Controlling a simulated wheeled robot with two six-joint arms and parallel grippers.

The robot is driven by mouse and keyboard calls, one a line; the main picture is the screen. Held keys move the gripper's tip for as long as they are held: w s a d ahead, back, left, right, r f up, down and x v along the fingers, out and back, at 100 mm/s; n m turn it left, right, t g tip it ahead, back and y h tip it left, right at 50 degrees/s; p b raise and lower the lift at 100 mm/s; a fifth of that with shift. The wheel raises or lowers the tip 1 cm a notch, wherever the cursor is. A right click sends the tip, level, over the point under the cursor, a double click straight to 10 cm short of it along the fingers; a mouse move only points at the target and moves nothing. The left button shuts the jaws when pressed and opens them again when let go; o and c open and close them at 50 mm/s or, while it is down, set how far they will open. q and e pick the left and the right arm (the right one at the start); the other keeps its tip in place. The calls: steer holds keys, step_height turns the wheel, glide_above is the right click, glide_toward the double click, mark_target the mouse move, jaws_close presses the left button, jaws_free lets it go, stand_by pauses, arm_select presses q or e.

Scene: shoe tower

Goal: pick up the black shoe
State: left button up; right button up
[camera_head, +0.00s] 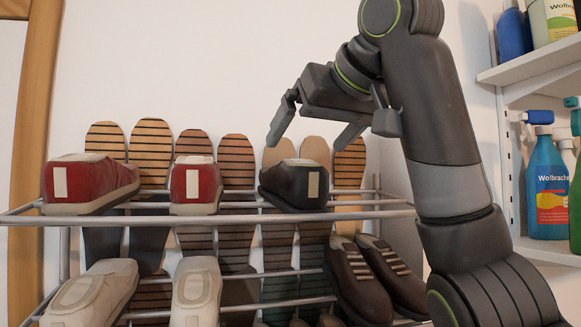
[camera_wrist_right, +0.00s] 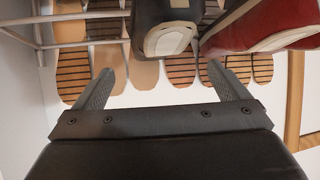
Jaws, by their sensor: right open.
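The black shoe (camera_head: 293,185) sits on the top bar shelf of the shoe rack (camera_head: 330,216), at the right of the red shoes, with its light heel patch facing me. My right gripper (camera_head: 312,138) is open and empty, above and around the level of the black shoe's top in the head view. In the right wrist view the black shoe (camera_wrist_right: 163,28) is at the top middle, beyond the open fingers of the right gripper (camera_wrist_right: 165,88) and apart from them. My left gripper is not in view.
Red shoes (camera_head: 195,185) stand left of the black shoe; one also shows in the wrist view (camera_wrist_right: 262,25). White shoes (camera_head: 196,292) and dark brown shoes (camera_head: 375,275) are on the lower shelf. A white shelf (camera_head: 535,70) with bottles (camera_head: 547,185) stands at the right.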

steer(key=shift+w+a+f+p, duration=0.2)
steer(key=shift+w+a+p, duration=0.2)
steer(key=shift+w+p, duration=0.3)
steer(key=shift+w+a+f+p, duration=0.25)
steer(key=shift+w+f+p, duration=0.05)
steer(key=shift+w+p, duration=0.05)
steer(key=shift+w+a+f+p, duration=0.1)
steer(key=shift+w+f+p, duration=0.25)
steer(key=shift+p, duration=0.3)
steer(key=p+x, duration=0.1)
steer(key=x, duration=0.1)
steer(key=p+x, duration=0.1)
steer(key=x, duration=0.1)
steer(key=shift+d+f+p, duration=0.15)
steer(key=shift+d+p, duration=0.1)
steer(key=shift+p, duration=0.05)
steer(key=shift+w+a+f, duration=0.1)
steer(key=shift+w+f, duration=0.1)
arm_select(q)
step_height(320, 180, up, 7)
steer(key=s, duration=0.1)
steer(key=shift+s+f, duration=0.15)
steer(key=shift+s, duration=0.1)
arm_select(e)
steer(key=shift+s, duration=0.15)
steer(key=shift+c, duration=0.2)
